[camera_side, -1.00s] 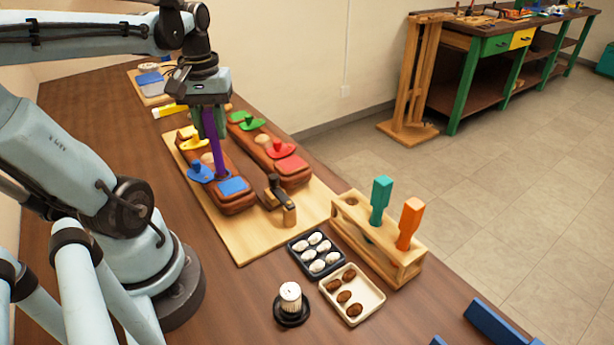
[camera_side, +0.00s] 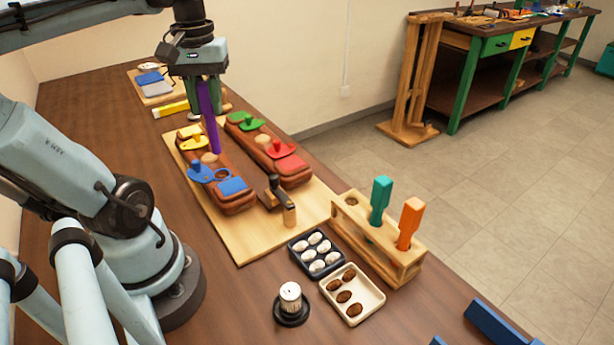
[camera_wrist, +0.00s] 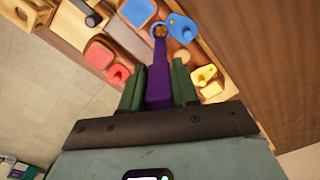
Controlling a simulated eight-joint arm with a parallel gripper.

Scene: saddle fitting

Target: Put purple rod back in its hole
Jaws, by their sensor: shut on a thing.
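The purple rod (camera_side: 209,118) is gripped between my gripper's fingers (camera_side: 207,100) and hangs down, slightly tilted, above the brown padded blocks. In the wrist view my gripper (camera_wrist: 158,88) is shut on the purple rod (camera_wrist: 159,70), whose far end appears near the ring of a blue piece (camera_wrist: 182,27). In the side view the rod's lower end is clear of the blue piece (camera_side: 201,173). The wooden rack (camera_side: 400,268) at right holds a teal rod (camera_side: 380,198) and an orange rod (camera_side: 410,222). An empty hole (camera_side: 351,201) shows at its left end.
Two padded brown blocks (camera_side: 238,203) with coloured pieces lie on a wooden board (camera_side: 245,240). A dark tray of white pebbles (camera_side: 310,268), a cream tray of brown pebbles (camera_side: 376,302) and a round black holder (camera_side: 291,316) stand near the rack.

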